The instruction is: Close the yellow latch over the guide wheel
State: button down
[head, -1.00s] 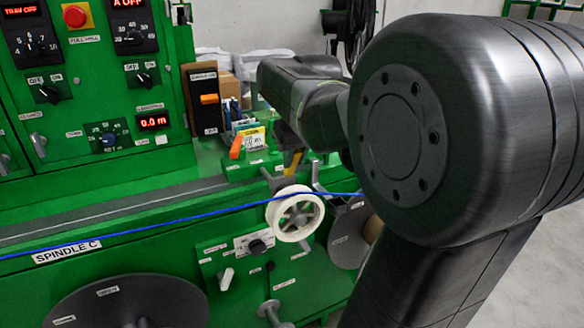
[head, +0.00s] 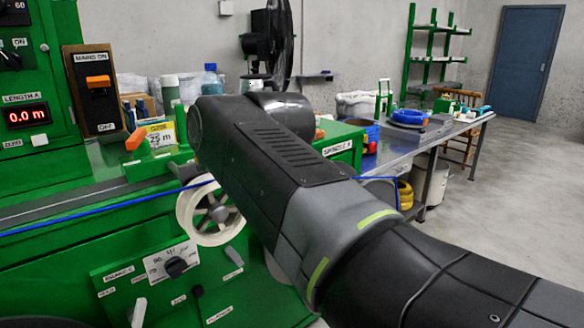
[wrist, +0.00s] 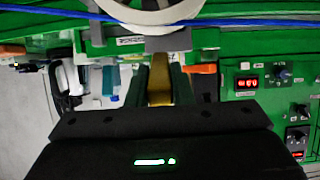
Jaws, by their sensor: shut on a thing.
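The yellow latch (wrist: 159,82) stands between the two fingers of my gripper (wrist: 159,76) in the wrist view, and the gripper is shut on it. The white guide wheel (head: 187,207) is on the front of the green machine, left of my arm in the head view. Part of its rim also shows at the top of the wrist view (wrist: 150,13). The blue cable (head: 100,207) runs to the wheel from the left and crosses it in the wrist view (wrist: 235,22). My arm hides the latch and gripper in the head view, so I cannot tell the latch's exact angle.
A metal workbench (head: 400,148) stands behind my arm. Open floor (head: 500,220) lies at right.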

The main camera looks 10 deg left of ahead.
jog(key=f+t+y+b, duration=0.1)
jog(key=b, duration=0.3)
jog(key=f+t+y+b, duration=0.1)
jog(key=b, duration=0.4)
jog(key=shift+s+d+f+t+y, duration=0.2)
jog(key=shift+f+t+y, duration=0.1)
jog(key=shift+f+y, duration=0.1)
jog(key=shift+r+b, duration=0.1)
jog(key=shift+b, duration=0.7)
jog(key=c, duration=1.3)
grip_release()
